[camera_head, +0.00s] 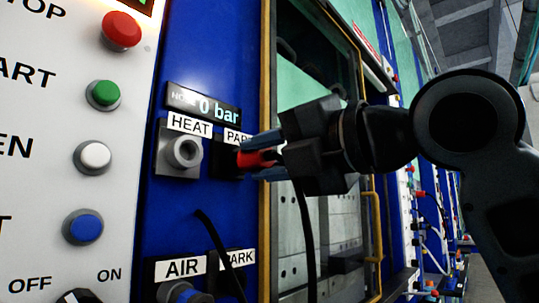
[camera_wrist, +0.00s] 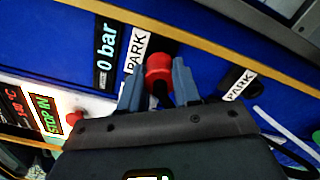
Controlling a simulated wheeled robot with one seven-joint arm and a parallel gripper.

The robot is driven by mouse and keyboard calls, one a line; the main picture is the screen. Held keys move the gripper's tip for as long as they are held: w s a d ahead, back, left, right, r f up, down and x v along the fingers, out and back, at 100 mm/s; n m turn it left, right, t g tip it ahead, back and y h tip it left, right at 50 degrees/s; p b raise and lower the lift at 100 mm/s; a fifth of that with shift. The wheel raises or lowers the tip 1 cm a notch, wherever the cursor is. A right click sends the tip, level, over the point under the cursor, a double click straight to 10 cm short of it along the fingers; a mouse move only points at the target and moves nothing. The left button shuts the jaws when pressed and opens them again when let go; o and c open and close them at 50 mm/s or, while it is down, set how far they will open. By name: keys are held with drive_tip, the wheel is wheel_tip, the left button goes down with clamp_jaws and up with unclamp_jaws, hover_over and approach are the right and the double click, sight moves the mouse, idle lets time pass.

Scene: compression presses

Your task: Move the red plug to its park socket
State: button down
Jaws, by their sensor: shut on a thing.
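The red plug (camera_head: 256,160) is held between the two blue-grey fingers of my gripper (camera_head: 258,157), which is shut on it. In the wrist view the red plug (camera_wrist: 158,66) also sits between my gripper's fingers (camera_wrist: 156,82). The plug's front end is at the black upper park socket (camera_head: 224,161), right of the HEAT socket, under a partly hidden PARK label. I cannot tell whether it is in the socket or just in front. The grey HEAT socket (camera_head: 182,152) is empty. A black cable (camera_head: 305,235) hangs below my gripper.
A white button panel (camera_head: 60,150) stands at the left. Below are an AIR socket (camera_head: 182,292) and a second PARK label (camera_head: 237,258), with a black cable (camera_head: 210,230) there. A yellow frame (camera_head: 266,60) and glass door (camera_head: 310,60) are close on the right.

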sight(279, 155)
drive_tip(key=shift+w+a, duration=0.25)
drive_tip(key=shift+a, duration=0.05)
drive_tip(key=c, duration=0.7)
unclamp_jaws()
drive_tip(key=b+v, duration=0.1)
drive_tip(key=v, duration=0.6)
drive_tip(key=shift+s+d, duration=0.25)
drive_tip(key=shift+f, duration=0.1)
